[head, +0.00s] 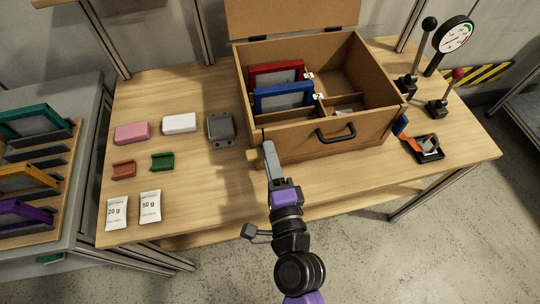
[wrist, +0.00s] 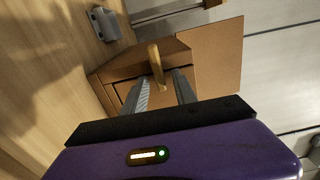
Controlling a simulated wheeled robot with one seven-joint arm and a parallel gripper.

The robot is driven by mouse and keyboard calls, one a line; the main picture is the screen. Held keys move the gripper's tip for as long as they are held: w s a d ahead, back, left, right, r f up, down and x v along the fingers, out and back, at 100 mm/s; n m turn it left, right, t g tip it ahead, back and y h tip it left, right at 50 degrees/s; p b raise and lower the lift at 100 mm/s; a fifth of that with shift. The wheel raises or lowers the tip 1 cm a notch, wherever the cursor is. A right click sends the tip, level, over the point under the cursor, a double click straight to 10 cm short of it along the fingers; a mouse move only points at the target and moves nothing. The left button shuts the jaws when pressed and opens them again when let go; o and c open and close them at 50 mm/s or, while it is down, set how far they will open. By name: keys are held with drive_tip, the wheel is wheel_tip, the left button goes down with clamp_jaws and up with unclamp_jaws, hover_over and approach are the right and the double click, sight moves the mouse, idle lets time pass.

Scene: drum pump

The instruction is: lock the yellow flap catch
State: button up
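The brown case (head: 337,150) stands on the wooden table with its lid (head: 290,18) raised. A yellowish bar (head: 253,156), which looks like the flap catch, sticks out at the case's left front corner. In the wrist view the yellowish bar (wrist: 156,66) shows between and just beyond the finger tips. My gripper (head: 268,147) is at this corner, close to the bar. In the wrist view my gripper (wrist: 160,88) has its two grey fingers apart. I cannot tell whether either finger touches the bar.
The case holds a red frame (head: 277,72) and a blue frame (head: 284,97); a black handle (head: 336,137) sticks out in front. A grey block (head: 220,129) lies left of the case. Levers (head: 438,108) and a gauge (head: 453,36) stand right.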

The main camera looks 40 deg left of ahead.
drive_tip(key=b+v, duration=0.2)
drive_tip(key=v, duration=0.6)
idle(0.6)
